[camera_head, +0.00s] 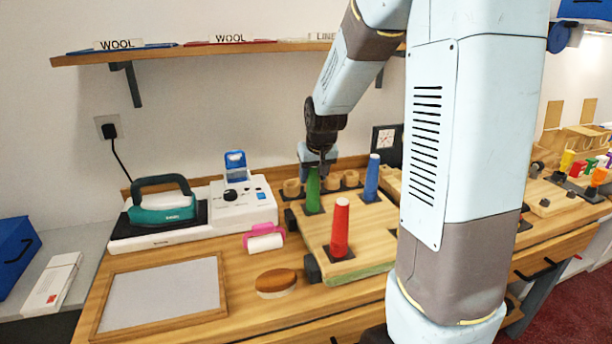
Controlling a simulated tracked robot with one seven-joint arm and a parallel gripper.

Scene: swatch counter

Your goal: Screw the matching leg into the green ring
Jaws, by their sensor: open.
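A wooden board (374,228) lies on the counter with tapered legs standing on dark square plates. The green leg (313,194) stands upright at its back left. The red leg (340,230) stands at the front and the blue leg (371,178) at the back right. My gripper (316,170) is open, pointing down at the top of the green leg. I cannot tell whether its fingers surround the leg or touch it. I cannot make out a green ring; the green leg's base is small in view.
Small wooden cups (292,187) stand behind the board. A teal iron (163,203), a white control box (243,199), a pink roller (264,239), a wooden-backed brush (276,283) and a framed panel (165,296) lie to the left. My arm hides the counter right of the board.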

